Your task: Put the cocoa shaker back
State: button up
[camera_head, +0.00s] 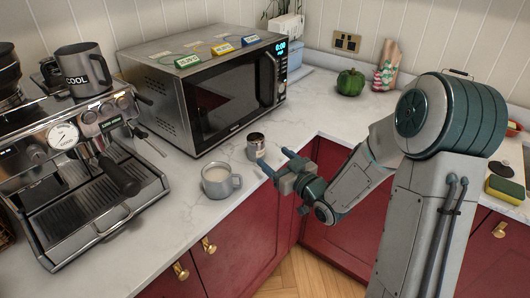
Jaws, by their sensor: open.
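The cocoa shaker (256,147) appears to be the small metal canister with a dark top, standing upright on the white counter in front of the microwave. My gripper (276,162) is just to the right of the shaker, with its two blue-grey fingers apart and pointing left toward it. Nothing shows between the fingers. I cannot tell whether a fingertip touches the shaker. A grey mug (219,181) of pale liquid stands on the counter to the left of the gripper.
The espresso machine (85,175) fills the left, with a "COOL" mug (84,70) on top. The microwave (205,88) stands behind the shaker, carrying several coloured labels. A green pepper-like object (350,83) sits farther back. The counter's front edge runs below my gripper.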

jog(key=s+d+m+g+h, duration=0.35)
jog(key=s+d+h, duration=0.25)
jog(key=d+h, duration=0.45)
jog(key=s+d+r+m+g, duration=0.1)
jog(key=s+g, duration=0.3)
jog(key=s, duration=0.6)
jog(key=s+r+m+g, duration=0.2)
jog(key=s+m+g, duration=0.1)
jog(key=s, duration=0.7)
jog(key=shift+d+r+g, duration=0.2)
jog(key=shift+d+g, duration=0.2)
jog(key=shift+g, duration=0.15)
jog(key=shift+p+v, duration=0.65)
jog(key=shift+v, duration=0.15)
jog(key=shift+w, duration=0.1)
